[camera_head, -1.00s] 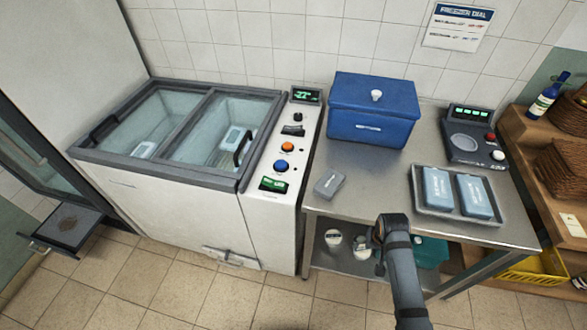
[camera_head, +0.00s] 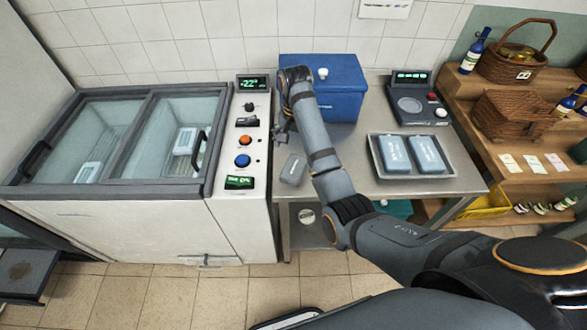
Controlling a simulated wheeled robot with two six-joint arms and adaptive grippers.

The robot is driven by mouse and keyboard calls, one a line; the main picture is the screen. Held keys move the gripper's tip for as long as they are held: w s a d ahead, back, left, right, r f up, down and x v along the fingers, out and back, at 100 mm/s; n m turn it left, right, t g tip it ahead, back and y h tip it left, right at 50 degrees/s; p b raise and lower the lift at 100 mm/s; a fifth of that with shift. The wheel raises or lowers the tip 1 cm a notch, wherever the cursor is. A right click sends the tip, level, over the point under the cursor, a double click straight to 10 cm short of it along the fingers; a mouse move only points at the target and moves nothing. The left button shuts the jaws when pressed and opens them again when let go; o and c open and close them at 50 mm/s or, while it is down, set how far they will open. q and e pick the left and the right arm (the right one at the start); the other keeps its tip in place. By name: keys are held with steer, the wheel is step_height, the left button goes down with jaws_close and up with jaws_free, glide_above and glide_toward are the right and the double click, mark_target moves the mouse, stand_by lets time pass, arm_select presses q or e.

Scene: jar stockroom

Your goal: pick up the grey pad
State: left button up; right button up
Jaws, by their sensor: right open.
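The grey pad (camera_head: 293,168) is a small dark-grey block. It lies flat on the left end of the steel table (camera_head: 362,184), close to the freezer's control panel. My right gripper (camera_head: 282,137) is above and a little behind the pad in the picture, pointing down, open and apart from it. My right forearm passes just right of the pad and hides part of the table. My left gripper is not in view.
A blue cool box (camera_head: 345,100) stands behind my right wrist. A tray (camera_head: 446,168) with two blue-grey packs (camera_head: 428,154) and a scale (camera_head: 412,105) are to the right. The chest freezer (camera_head: 110,215) with its button panel (camera_head: 241,178) is on the left.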

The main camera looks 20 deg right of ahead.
steer(key=b, duration=0.6)
glide_above(294, 168)
steer(key=f, duration=0.5)
steer(key=shift+s+d+f, duration=0.1)
steer(key=shift+s+f, duration=0.2)
steer(key=shift+f, duration=0.05)
steer(key=shift+r, duration=0.1)
steer(key=f+b, duration=0.3)
steer(key=shift+w+f+b, duration=0.2)
steer(key=shift+w+b, duration=0.1)
steer(key=shift+w+f+p, duration=0.15)
steer(key=shift+f+p, duration=0.35)
steer(key=shift+f, duration=0.35)
steer(key=shift+r, duration=0.1)
steer(key=shift+c, duration=0.9)
steer(key=c, duration=1.1)
steer(key=shift+r, duration=0.1)
